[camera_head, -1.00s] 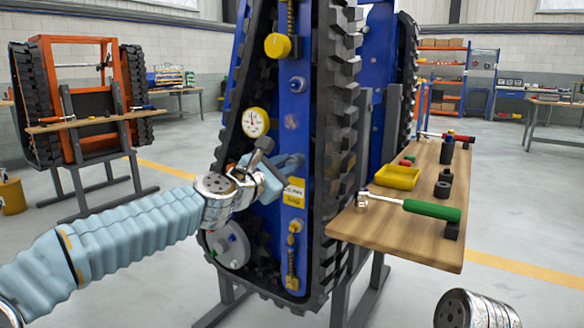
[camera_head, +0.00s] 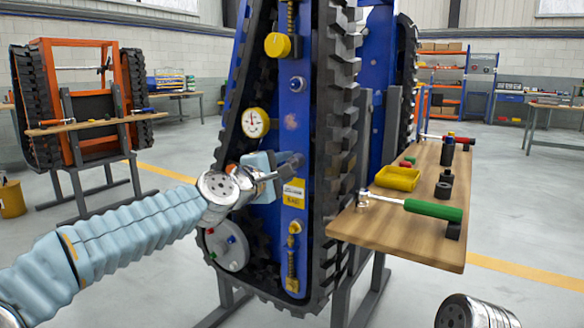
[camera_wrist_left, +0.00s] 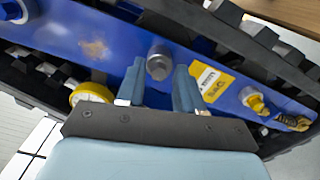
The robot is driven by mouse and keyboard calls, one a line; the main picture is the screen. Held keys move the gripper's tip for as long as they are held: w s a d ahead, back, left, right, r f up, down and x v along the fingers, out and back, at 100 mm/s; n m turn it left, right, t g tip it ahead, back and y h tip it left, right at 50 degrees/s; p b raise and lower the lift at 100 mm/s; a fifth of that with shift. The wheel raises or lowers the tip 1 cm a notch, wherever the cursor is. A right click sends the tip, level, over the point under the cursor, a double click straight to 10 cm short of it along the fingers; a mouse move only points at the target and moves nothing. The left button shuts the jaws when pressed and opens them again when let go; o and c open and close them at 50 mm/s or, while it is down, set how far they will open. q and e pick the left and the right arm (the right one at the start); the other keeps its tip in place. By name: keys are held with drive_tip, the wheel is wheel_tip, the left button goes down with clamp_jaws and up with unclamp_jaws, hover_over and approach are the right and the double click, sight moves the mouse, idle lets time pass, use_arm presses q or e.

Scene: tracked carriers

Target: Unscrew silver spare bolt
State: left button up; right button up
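The silver bolt (camera_wrist_left: 159,62) stands out from the blue side plate (camera_wrist_left: 95,40) in the left wrist view. In the head view my left gripper (camera_head: 291,164) reaches in from the left to the blue plate (camera_head: 292,122), just above the yellow label. There the bolt is largely hidden by the fingers. My right gripper is out of view; only a silver part of my right arm shows at the bottom right.
Black track (camera_head: 340,110) runs along the plate's right side. A yellow knob (camera_head: 277,45) and a gauge (camera_head: 255,123) lie above the gripper. A wooden shelf (camera_head: 400,238) at right holds a yellow tray (camera_head: 398,178) and a green-handled tool (camera_head: 432,210).

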use_arm(q)
drive_tip(key=m+b, duration=0.4)
drive_tip(key=m, duration=1.6)
drive_tip(key=shift+m, duration=0.3)
drive_tip(key=shift+b, duration=0.3)
